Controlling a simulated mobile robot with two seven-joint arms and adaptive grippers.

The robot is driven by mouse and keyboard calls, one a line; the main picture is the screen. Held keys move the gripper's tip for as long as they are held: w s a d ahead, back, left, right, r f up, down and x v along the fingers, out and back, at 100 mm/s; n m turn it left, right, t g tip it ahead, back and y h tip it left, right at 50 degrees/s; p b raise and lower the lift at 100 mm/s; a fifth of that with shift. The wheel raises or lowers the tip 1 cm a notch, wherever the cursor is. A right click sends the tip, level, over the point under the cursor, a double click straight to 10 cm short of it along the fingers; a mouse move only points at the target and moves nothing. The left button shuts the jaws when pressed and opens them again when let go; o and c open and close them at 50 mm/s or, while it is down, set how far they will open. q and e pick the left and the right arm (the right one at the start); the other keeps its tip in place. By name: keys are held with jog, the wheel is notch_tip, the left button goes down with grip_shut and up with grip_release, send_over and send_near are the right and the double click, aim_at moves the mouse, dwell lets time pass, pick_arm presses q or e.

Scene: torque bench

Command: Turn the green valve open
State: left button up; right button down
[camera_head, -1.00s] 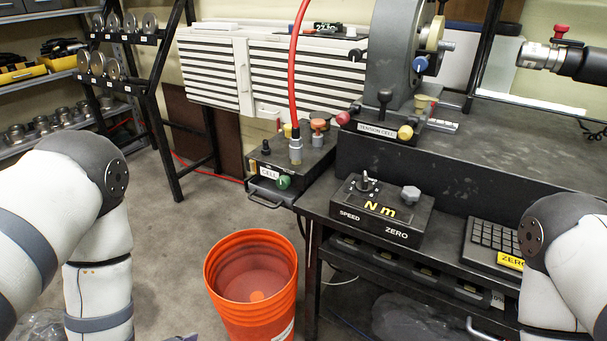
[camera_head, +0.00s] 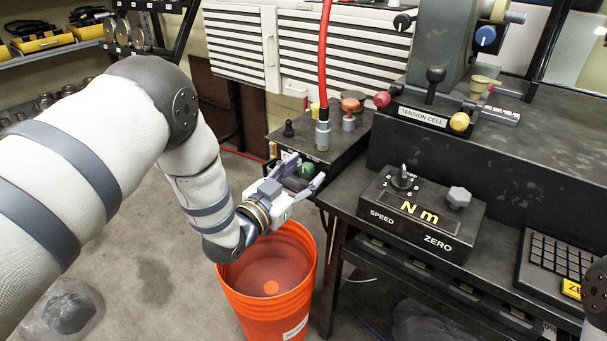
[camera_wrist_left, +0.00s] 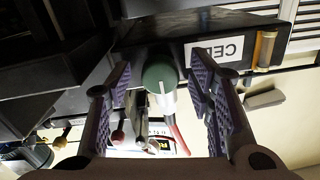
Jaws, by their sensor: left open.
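The green valve (camera_head: 306,170) is a small round knob on the front of the black cell box (camera_head: 345,140), beside the bench. In the left wrist view the green valve (camera_wrist_left: 159,76) shows a white line on its face and sits between the fingers, near their tips. My left gripper (camera_head: 306,172) is open, with one finger on each side of the knob; I cannot tell whether either finger touches it. The box's label (camera_wrist_left: 221,49) shows upside down in the wrist view. My right gripper is out of view; only a bit of that arm shows at the right edge.
An orange bucket (camera_head: 305,290) stands on the floor below my left wrist. A red hose (camera_head: 324,60) rises from the cell box. The N m box (camera_head: 420,215) and a keypad (camera_head: 555,262) sit on the bench to the right. Drawers (camera_head: 330,45) stand behind.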

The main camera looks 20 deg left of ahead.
pick_arm(q)
jog(key=shift+w, duration=0.1)
jog(key=shift+c, duration=0.4)
grip_shut()
